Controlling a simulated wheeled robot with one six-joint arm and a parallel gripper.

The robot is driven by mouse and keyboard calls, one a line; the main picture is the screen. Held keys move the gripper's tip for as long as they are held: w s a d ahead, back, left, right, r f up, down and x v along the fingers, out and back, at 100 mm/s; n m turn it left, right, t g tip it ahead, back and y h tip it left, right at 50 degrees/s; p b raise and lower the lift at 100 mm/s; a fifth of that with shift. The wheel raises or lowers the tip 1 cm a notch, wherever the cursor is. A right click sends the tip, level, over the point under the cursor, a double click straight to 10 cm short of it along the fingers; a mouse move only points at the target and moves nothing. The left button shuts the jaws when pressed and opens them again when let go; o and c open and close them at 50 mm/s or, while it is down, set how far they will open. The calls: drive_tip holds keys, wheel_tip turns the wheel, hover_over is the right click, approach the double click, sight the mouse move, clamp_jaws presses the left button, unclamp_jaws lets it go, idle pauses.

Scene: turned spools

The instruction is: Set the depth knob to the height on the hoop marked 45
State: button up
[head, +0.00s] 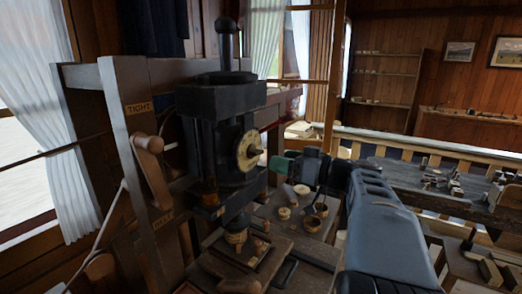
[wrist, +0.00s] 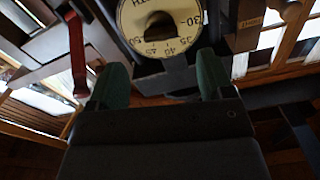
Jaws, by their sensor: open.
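The depth knob (head: 256,152) is a dark grip at the centre of a round cream dial (head: 242,152) on the dark press. In the wrist view the knob (wrist: 158,26) sits mid-dial (wrist: 130,14), near the top edge. Numbers on the dial's lower rim run from 30 at right through 40 near the bottom to about 50 at left. Where the knob points is unclear. My gripper (head: 296,164) is open, right of the dial; its green fingers (wrist: 161,80) stand apart below the knob, holding nothing.
A wooden lever (head: 149,145) is on the left post, below a TIGHT label. A red lever (wrist: 77,55) is left of my fingers in the wrist view. A spool (head: 236,237) stands under the press. A workbench (head: 405,173) with parts is at right.

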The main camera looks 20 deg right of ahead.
sight(255, 152)
drive_tip(key=p+x, duration=0.2)
drive_tip(key=x, duration=0.5)
drive_tip(key=shift+w, duration=0.2)
drive_tip(key=shift+a, duration=0.1)
drive_tip(key=c, duration=0.9)
